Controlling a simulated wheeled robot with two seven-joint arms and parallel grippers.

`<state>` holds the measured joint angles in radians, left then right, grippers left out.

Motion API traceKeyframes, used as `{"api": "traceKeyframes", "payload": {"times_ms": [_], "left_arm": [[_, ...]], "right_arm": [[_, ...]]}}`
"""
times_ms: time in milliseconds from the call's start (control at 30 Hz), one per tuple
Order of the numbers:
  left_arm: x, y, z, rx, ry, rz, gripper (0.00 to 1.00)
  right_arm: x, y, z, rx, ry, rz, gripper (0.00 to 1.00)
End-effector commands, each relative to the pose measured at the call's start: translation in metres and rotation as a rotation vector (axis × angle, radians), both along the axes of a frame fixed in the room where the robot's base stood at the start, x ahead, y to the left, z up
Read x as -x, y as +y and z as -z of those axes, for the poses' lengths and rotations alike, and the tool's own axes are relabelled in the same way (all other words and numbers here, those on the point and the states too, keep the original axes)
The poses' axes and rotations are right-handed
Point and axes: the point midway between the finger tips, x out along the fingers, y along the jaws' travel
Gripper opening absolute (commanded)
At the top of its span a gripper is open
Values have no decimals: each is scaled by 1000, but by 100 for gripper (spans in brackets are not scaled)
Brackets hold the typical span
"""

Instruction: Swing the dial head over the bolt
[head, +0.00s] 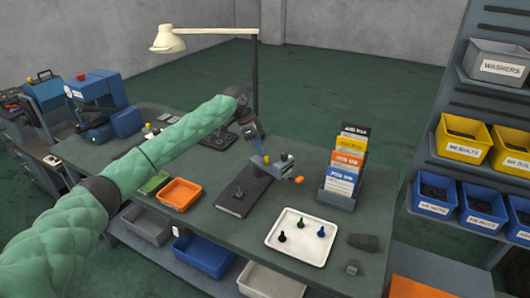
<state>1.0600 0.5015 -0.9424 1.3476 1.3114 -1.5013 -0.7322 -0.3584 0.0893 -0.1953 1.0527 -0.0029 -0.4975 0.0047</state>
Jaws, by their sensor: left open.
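My left arm, in a green padded sleeve, reaches in from the left. Its gripper (260,153) points down over the middle of the bench, open, close to a small blue-grey head (281,166) with an orange end. This looks like the dial head; whether the fingers touch it cannot be told. A dark flat base plate (243,192) lies in front of it. Which bolt the task means cannot be told. My right gripper is not in view.
A card rack (338,200) stands right of the head. An orange bin (180,191) is at the bench's front left. The lamp's pole (255,80) rises behind my gripper. Dark blocks (363,242) lie right of the tray. Shelves with bins (463,137) stand right.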

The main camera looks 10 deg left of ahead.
Motion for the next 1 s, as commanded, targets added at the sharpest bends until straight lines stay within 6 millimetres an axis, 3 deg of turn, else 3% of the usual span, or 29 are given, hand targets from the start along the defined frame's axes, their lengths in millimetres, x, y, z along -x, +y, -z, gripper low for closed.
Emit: {"api": "traceKeyframes", "payload": {"times_ms": [400,833,867,1000], "left_arm": [[-4,-19,47,-1,1,-1,41],[-4,-22,57,-1,0,-1,41],[-4,-22,57,-1,0,-1,39],[-4,-22,57,-1,0,-1,12]], "right_arm": [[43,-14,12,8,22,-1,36],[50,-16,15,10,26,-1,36],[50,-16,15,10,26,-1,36],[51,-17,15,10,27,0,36]]}}
